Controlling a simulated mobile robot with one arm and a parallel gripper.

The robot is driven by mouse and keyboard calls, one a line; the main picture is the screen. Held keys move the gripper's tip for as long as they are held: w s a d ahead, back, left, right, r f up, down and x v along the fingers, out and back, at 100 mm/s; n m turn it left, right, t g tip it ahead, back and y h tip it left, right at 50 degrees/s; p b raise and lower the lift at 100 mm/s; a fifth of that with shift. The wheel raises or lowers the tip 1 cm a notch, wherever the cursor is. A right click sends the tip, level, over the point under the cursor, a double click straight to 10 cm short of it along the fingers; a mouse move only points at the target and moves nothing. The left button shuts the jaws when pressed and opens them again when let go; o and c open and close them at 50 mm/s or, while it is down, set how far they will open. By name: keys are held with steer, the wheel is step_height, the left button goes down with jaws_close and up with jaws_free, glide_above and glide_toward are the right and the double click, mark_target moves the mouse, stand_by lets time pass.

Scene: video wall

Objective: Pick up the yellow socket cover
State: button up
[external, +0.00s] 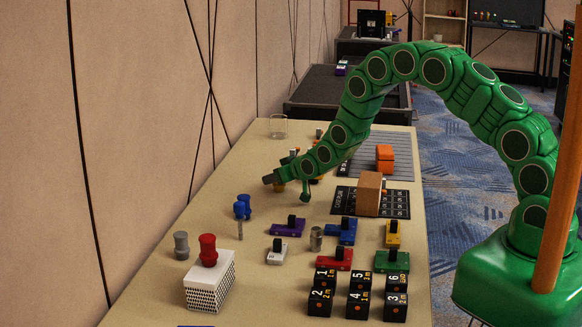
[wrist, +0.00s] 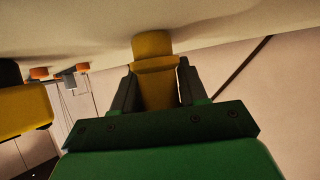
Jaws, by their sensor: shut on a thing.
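The yellow socket cover (wrist: 153,46) is a stepped round piece, seen in the wrist view between the two dark fingers of my gripper (wrist: 155,88). The fingers are shut on its narrower part, and its wider end points toward the table surface. In the external view my gripper (external: 272,179) is low over the left side of the table, by the wall. Only a small yellowish part of the cover (external: 279,187) shows below the fingers there. I cannot tell whether the cover touches the table.
Coloured blocks with black knobs, like the purple one (external: 287,229), lie to the right. A clear glass (external: 279,127) stands behind.

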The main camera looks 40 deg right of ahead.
steer(key=shift+r, duration=0.1)
steer(key=shift+r, duration=0.6)
steer(key=r+v, duration=0.1)
steer(key=v, duration=0.8)
steer(key=w+r+v, duration=0.1)
steer(key=r+v, duration=0.1)
steer(key=v, duration=0.6)
steer(key=shift+a+r, duration=0.2)
